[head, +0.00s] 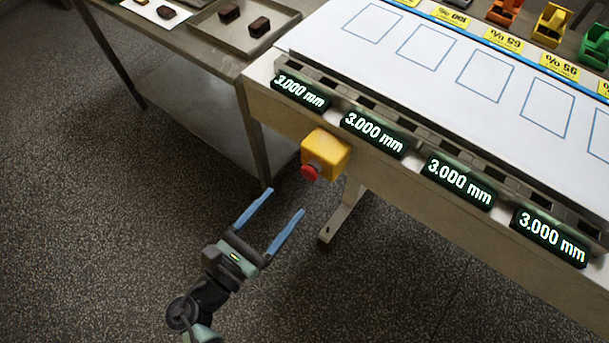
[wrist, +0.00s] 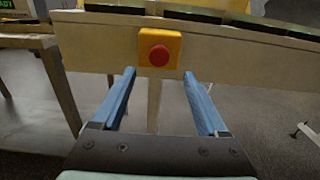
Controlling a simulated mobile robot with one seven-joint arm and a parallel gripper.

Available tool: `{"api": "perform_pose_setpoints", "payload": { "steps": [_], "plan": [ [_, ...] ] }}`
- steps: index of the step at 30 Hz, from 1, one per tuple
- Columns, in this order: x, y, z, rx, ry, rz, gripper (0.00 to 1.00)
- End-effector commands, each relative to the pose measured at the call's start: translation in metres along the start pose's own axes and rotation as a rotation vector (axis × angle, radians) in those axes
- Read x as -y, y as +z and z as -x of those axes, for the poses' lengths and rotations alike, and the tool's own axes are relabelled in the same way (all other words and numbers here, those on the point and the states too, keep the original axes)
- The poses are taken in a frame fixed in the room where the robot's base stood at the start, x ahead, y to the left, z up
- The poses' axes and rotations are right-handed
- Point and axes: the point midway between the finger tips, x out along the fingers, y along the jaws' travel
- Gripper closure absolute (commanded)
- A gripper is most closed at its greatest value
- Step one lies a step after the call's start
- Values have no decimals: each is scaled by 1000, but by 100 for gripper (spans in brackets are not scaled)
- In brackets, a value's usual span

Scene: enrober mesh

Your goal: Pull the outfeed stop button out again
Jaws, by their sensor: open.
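The outfeed stop button (head: 310,172) is a red round knob on a yellow box (head: 327,152). The box is fixed to the front side of the long machine table, below the number displays. In the wrist view the red button (wrist: 159,55) faces me in the middle of its yellow box (wrist: 174,38). Whether it is pressed in or out, I cannot tell. My gripper (head: 277,202) is open and empty, with two long blue fingers pointing toward the button. It is apart from the button, short of it and lower left in the head view. In the wrist view the fingers (wrist: 158,74) stand left and right of it.
Dark displays reading 3.000 mm (head: 371,134) line the machine's front edge. A white surface with blue rectangles (head: 485,76) lies behind them. A metal table with a tray (head: 222,47) stands at upper left. A machine leg (head: 343,213) is below the box. The floor around my gripper is clear.

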Motion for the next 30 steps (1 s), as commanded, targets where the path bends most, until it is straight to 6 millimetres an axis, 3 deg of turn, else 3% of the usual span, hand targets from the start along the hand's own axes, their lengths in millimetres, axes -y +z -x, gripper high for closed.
{"api": "perform_pose_setpoints", "payload": {
  "steps": [6,12,24,25,30],
  "plan": [
    [0,1,-47,1,-3,-3,24],
    [0,1,-74,0,-3,-3,24],
    [0,0,-82,-1,-1,-4,24],
    [0,0,-82,-1,-1,-4,26],
    [0,0,-82,-1,0,-4,56]
  ]
}}
